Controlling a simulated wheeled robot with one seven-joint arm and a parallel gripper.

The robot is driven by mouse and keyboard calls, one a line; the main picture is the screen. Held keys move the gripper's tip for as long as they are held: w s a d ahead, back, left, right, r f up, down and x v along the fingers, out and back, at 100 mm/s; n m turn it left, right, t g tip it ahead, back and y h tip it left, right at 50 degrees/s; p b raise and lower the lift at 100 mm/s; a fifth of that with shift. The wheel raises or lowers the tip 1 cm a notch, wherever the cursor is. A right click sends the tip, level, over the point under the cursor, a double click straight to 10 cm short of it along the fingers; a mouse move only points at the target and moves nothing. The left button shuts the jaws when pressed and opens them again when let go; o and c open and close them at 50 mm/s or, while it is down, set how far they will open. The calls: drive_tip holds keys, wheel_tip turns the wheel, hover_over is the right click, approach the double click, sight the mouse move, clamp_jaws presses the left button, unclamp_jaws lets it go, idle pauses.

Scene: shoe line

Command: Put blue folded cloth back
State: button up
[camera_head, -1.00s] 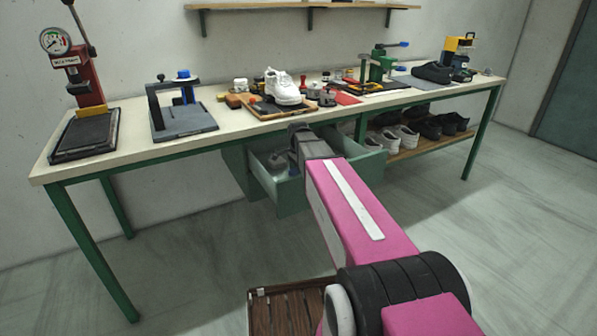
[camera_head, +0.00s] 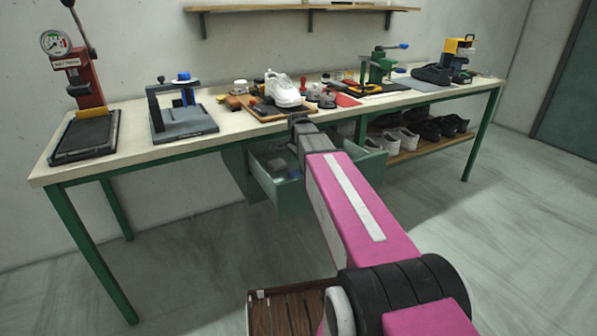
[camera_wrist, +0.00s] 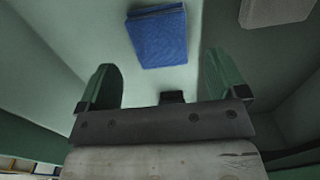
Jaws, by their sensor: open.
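The blue folded cloth (camera_wrist: 158,38) lies flat inside the open green drawer, ahead of my gripper in the wrist view. My gripper (camera_wrist: 163,78) is open, its two green fingertips spread wide with nothing between them. The cloth is beyond the fingertips and apart from them. In the head view the drawer (camera_head: 280,200) is pulled out under the bench, and my pink arm reaches over it. My arm hides part of the drawer's inside and the fingertips in that view.
A grey item (camera_wrist: 275,10) also lies in the drawer, at the upper right of the wrist view. On the bench (camera_head: 140,150) above stand presses, a white shoe (camera_head: 283,90) on a board, and several small tools. A slatted wooden piece (camera_head: 285,312) is low in front.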

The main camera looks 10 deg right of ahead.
sight(298, 173)
wheel_tip(298, 173, up, 8)
drive_tip(key=shift+f, duration=0.15)
idle(0.5)
